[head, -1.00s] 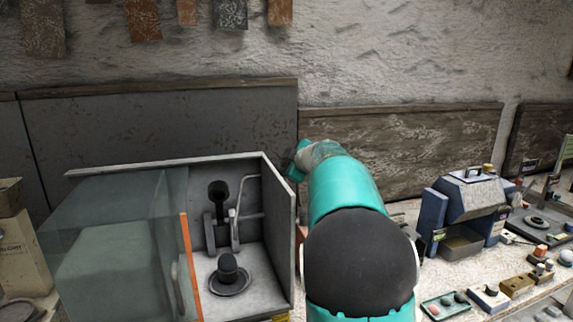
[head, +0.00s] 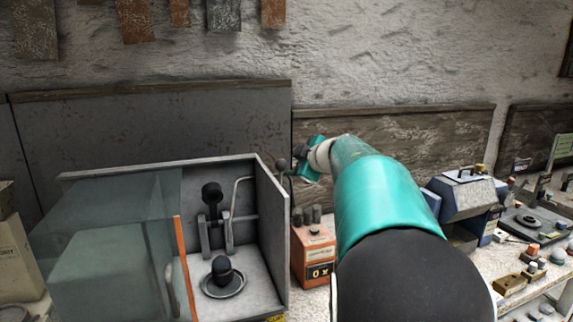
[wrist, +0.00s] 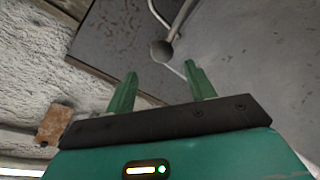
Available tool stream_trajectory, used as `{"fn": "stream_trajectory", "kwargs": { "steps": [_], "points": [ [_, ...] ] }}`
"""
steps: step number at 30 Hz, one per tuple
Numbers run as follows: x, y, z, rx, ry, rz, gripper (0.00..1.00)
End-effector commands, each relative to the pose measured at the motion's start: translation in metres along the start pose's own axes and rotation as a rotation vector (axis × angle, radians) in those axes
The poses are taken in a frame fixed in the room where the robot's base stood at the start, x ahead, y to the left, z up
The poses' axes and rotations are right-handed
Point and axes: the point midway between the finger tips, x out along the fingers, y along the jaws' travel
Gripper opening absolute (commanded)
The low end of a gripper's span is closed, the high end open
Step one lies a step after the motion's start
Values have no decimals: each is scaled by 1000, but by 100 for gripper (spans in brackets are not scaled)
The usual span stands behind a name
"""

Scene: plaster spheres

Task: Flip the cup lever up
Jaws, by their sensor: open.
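A dark ball knob (head: 281,164) shows just above the right wall of the open-fronted cabinet (head: 271,215). In the wrist view the knob (wrist: 162,49) sits on the end of a thin rod, beyond and roughly between my fingertips. My gripper (wrist: 161,70) is open, with its two green fingers apart and nothing between them. In the head view my gripper (head: 296,173) is small, beside the knob on its right. Inside the cabinet are a black cup-like part (head: 211,194) on an upright and a bent metal rod (head: 235,205). Whether the knob's rod joins the cup is unclear.
A black dome on a round dish (head: 223,278) stands on the cabinet floor. A clear panel with an orange edge (head: 184,265) covers the left. An orange box with a display (head: 314,256) stands right of the cabinet. A blue machine (head: 470,205) is farther right.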

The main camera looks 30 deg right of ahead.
Motion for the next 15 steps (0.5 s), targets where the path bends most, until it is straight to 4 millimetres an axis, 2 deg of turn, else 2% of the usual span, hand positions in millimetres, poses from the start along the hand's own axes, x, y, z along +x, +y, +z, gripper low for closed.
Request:
{"fn": "stream_trajectory", "kwargs": {
  "steps": [1,6,10,15],
  "points": [
    [-12,1,-1,0,1,2,54],
    [-40,1,-1,-1,1,2,54],
    [-49,0,0,0,0,1,54],
    [-51,0,0,0,-1,0,54]
  ]
}}
